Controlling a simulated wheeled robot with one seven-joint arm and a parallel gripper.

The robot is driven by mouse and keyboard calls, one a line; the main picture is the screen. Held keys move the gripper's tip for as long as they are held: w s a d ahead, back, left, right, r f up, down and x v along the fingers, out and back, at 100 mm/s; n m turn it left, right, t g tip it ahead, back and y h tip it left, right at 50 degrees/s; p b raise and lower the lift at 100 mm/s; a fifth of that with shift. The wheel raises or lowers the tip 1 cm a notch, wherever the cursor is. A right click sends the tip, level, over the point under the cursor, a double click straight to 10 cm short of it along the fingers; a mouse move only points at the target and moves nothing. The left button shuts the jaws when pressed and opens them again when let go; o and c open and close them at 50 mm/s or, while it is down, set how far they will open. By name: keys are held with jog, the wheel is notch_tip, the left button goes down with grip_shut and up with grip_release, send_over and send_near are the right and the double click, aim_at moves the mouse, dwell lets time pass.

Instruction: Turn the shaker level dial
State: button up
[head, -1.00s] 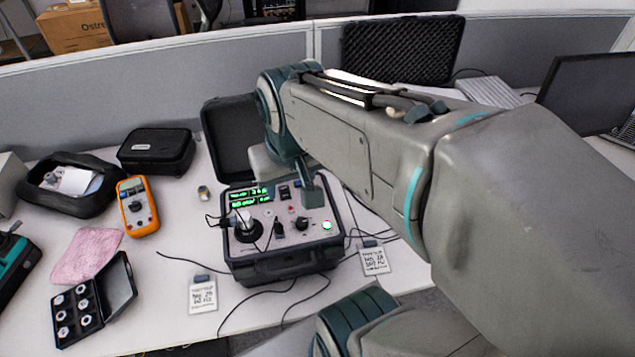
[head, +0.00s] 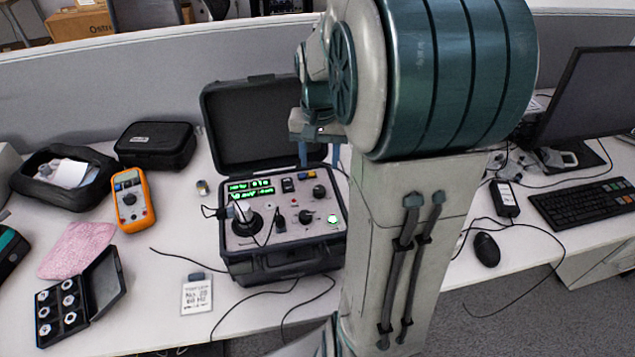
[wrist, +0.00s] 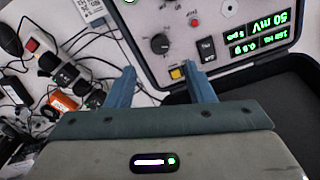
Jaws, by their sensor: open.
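The black-cased shaker unit (head: 283,264) stands open on the desk. Its panel carries one black dial at the upper right (head: 319,190) and another at the lower middle (head: 305,216). Their labels are too small to read, so I cannot tell which is the shaker level dial. The upper-right dial (wrist: 160,43) shows in the wrist view just beyond my fingertips. My gripper (head: 319,160) is open and empty over the panel's back edge. In the wrist view, its blue fingers (wrist: 158,70) are spread, with a yellow button (wrist: 177,73) between them.
The raised case lid (head: 250,120) stands behind the panel. A shaker head (head: 245,222) with cables sits at the panel's left, and a green-lit button (head: 333,219) at its lower right. An orange multimeter (head: 133,200) lies to the left; a mouse (head: 486,249) and keyboard (head: 585,204) lie to the right.

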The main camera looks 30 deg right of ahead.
aim_at(319, 189)
notch_tip(319, 189, down, 9)
jog(key=shift+r, duration=0.1)
dwell(0.3)
jog(key=c, duration=1)
